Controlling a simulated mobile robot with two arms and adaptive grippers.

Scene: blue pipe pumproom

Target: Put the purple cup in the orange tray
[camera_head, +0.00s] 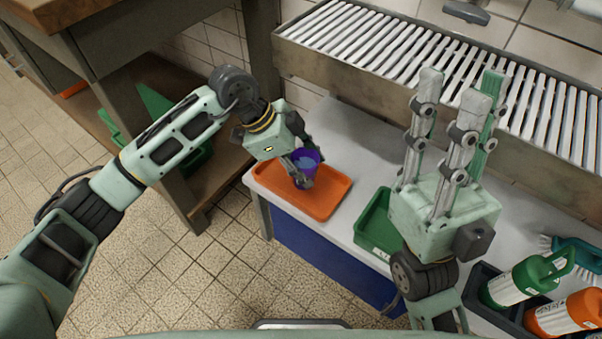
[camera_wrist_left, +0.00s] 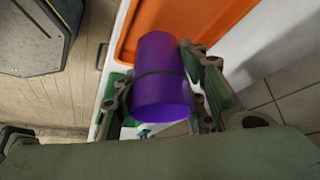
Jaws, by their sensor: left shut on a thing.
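The purple cup (camera_head: 308,160) is between the fingers of my left gripper (camera_head: 302,170), which is shut on it. In the head view the cup appears over the far part of the orange tray (camera_head: 330,199). The left wrist view shows the cup (camera_wrist_left: 162,80) between both fingers of the left gripper (camera_wrist_left: 165,95), with the orange tray (camera_wrist_left: 185,18) behind it. I cannot tell whether the cup touches the tray. My right gripper (camera_head: 460,85) is raised at the right with its fingers apart, open and empty.
The tray lies on a white table (camera_head: 345,130). A green bin (camera_head: 377,225) stands right of it. Green and orange bottles (camera_head: 520,280) sit in a dark crate at the lower right. A slatted metal rack (camera_head: 430,55) runs along the back.

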